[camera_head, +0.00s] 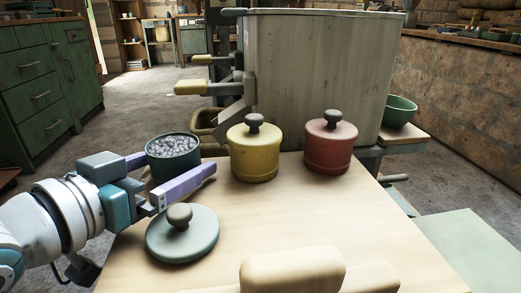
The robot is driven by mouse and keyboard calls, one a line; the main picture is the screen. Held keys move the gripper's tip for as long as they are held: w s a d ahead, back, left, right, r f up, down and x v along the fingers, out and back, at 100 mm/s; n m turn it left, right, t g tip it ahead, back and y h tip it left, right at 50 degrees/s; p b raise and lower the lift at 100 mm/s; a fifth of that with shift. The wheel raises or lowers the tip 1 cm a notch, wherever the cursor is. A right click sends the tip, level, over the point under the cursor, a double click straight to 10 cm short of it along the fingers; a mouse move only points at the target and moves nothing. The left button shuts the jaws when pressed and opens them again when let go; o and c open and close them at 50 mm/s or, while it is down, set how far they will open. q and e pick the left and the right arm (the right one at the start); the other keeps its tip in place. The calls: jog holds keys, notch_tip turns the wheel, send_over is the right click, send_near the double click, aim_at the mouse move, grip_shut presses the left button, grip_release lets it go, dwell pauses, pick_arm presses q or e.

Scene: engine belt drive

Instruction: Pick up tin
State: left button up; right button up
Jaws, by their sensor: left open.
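A dark green open tin (173,168) filled with grey lumps stands at the left edge of the light wooden table (330,215). My left gripper (181,163) is open, with one purple finger on the near side of this tin and the other passing behind its left side. I cannot tell whether the fingers touch it. A yellow tin (254,158) and a red tin (328,150), both with lids and dark knobs, stand further back on the table. A loose green lid (183,238) with a brown knob lies in front of the gripper. My right gripper is not in view.
A large grey metal vat (325,75) with yellow-handled levers (192,87) stands just behind the table. A pale wooden block-like object (292,270) is at the near edge. A green bowl (399,112) sits behind right. The table's right half is clear.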

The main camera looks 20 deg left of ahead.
pick_arm(q)
jog(key=shift+w, duration=0.4)
jog(key=shift+s, duration=0.1)
jog(key=shift+c, duration=0.2)
jog(key=c, duration=1.4)
